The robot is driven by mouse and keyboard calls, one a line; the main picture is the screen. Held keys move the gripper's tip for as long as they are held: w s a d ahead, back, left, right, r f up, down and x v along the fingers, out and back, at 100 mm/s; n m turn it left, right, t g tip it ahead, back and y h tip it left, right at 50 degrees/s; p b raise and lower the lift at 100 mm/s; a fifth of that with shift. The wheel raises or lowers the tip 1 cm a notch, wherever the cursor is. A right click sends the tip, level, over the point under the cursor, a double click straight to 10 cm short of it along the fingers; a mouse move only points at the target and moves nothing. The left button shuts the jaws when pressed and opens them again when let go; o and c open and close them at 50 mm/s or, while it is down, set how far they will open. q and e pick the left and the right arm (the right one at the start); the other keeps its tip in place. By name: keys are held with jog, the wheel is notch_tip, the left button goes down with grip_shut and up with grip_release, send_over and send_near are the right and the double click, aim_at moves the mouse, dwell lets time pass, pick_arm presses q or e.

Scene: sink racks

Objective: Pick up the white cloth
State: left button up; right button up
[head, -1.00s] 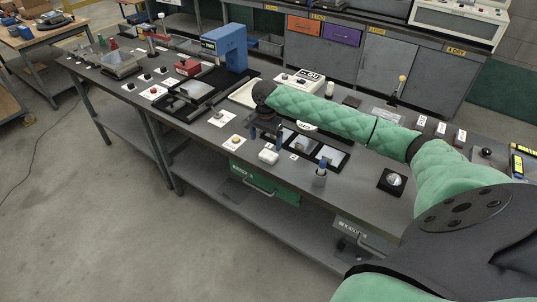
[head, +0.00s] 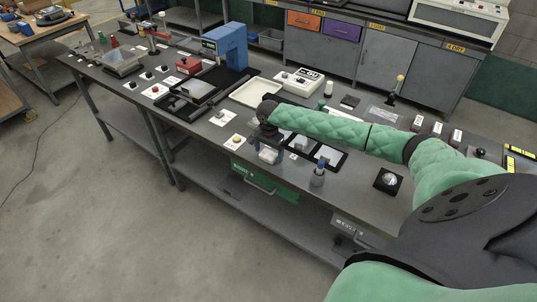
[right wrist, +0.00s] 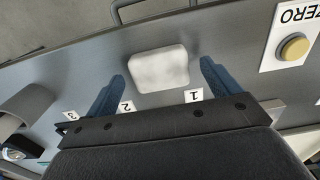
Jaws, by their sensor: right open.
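The white cloth is a small, pale folded pad with rounded corners. In the right wrist view the white cloth (right wrist: 158,69) lies on the grey bench top, between and just beyond my two blue fingertips. My right gripper (right wrist: 163,80) is open, with a finger on either side of the cloth's near end. In the head view my right gripper (head: 268,156) hangs low over the front edge of the bench and hides most of the cloth. Whether the fingers touch the cloth cannot be told. My left gripper is not in view.
A card marked ZERO with a yellow button (right wrist: 294,47) lies right of the cloth in the wrist view. Black-framed plates (head: 327,155) lie behind. A green drawer (head: 262,183) hangs below.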

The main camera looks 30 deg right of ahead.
jog(key=shift+f, duration=0.1)
jog(key=c, duration=1.1)
jog(key=shift+o, duration=0.2)
